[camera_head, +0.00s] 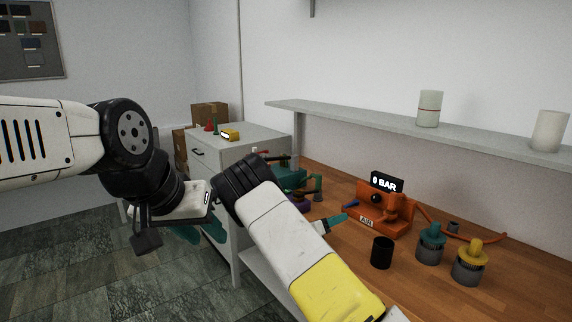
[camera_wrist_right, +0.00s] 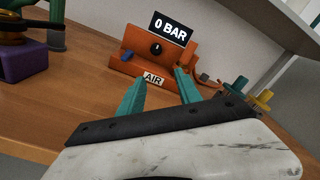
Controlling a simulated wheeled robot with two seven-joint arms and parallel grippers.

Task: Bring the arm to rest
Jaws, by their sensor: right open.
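My right gripper (camera_wrist_right: 158,92) shows in the right wrist view with its two teal fingers spread apart and nothing between them. They point toward the orange air station (camera_wrist_right: 160,50), which has a black dial and a "0 BAR" display. In the head view the right arm comes in from the lower right, and teal fingertips (camera_head: 336,222) show just left of the air station (camera_head: 377,212), over the bench. My left gripper (camera_head: 196,232) hangs at the left with teal fingers over the floor; the arm partly hides it, and its opening is unclear.
The wooden bench (camera_head: 420,297) holds a black cup (camera_head: 382,252), a teal-topped container (camera_head: 431,242) and a yellow-topped container (camera_head: 469,262). A teal press (camera_head: 290,180) stands behind my right arm. A wall shelf (camera_head: 400,127) runs above; a drawer cabinet (camera_head: 213,162) stands behind.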

